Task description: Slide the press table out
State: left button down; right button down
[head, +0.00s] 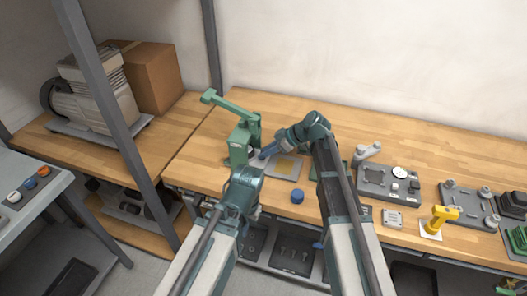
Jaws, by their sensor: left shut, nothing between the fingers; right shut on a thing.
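The green press (240,138) stands on the wooden bench, its lever arm reaching up to the left. The press table at its foot is small and partly hidden by my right gripper and the press body; a pale part (253,154) shows. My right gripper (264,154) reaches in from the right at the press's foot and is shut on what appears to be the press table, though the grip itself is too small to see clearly. My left gripper (243,182) is shut and empty, lower down in front of the press near the bench's front edge; its fingertips are not clear.
A grey plate with a yellow square (285,167) lies right of the press, with a blue knob (297,196) before it. A grey fixture (388,182) and a yellow tool (440,218) stand farther right. A grey post (110,110) rises at left.

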jog(key=s+d, duration=0.1)
jog(key=d, duration=0.2)
jog(key=s+d, duration=0.1)
jog(key=d, duration=0.2)
jog(key=s+d, duration=0.1)
jog(key=d, duration=0.2)
jog(key=shift+d, duration=0.25)
jog(key=shift+s+d, duration=0.1)
jog(key=shift+d, duration=0.15)
jog(key=c, duration=1.1)
grip_release()
jog(key=o, duration=0.4)
jog(key=shift+s+d, duration=0.1)
jog(key=shift+d, duration=0.1)
jog(key=shift+a, duration=0.1)
